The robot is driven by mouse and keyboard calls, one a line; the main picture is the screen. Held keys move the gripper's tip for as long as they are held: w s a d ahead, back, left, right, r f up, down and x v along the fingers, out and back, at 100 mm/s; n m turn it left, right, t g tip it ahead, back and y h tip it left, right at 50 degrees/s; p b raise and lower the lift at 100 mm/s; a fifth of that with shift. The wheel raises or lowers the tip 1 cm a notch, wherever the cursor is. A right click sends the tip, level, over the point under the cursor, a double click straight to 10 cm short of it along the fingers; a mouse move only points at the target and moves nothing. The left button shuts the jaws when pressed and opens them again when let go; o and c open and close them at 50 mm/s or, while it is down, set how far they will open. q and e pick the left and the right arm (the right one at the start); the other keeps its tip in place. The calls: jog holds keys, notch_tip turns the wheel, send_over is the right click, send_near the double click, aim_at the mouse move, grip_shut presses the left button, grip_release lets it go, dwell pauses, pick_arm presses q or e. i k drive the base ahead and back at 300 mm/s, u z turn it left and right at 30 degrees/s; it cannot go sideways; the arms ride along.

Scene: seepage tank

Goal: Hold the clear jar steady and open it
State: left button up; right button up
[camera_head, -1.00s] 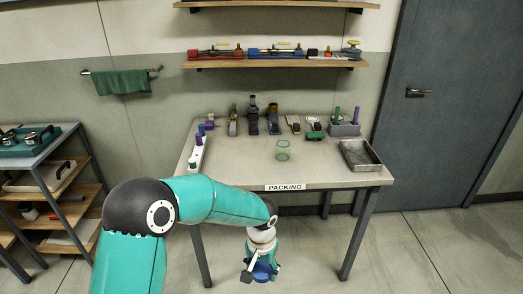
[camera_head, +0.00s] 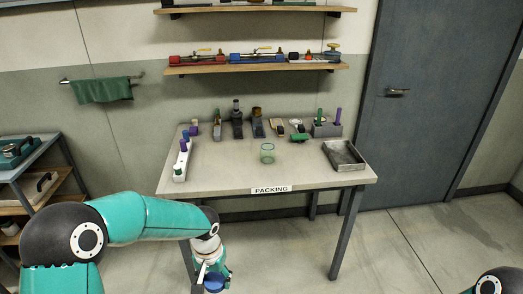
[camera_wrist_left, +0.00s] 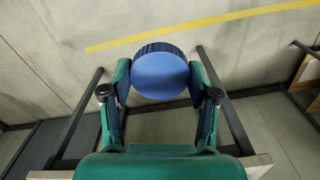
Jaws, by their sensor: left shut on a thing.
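A clear, green-tinted jar (camera_head: 267,153) stands upright near the middle of the packing table (camera_head: 220,184). Its top shows no blue cover. My left gripper (camera_head: 212,282) is low in front of the table, apart from the jar. It is shut on a round blue lid (camera_head: 214,284). In the left wrist view the blue lid (camera_wrist_left: 160,75) has a ridged edge and sits between the two fingers of my left gripper (camera_wrist_left: 160,88). My right gripper is out of view; only a dark joint of my right arm shows at the bottom right.
A white rack with purple and blue tops (camera_head: 182,160) stands at the table's left. Bottles and tools line its back. A grey metal tray (camera_head: 345,155) is at the right. The tabletop around the jar is clear. A shelf (camera_head: 255,69) hangs above.

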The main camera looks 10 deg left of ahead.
aim_at(267, 149)
jog(key=i, duration=1)
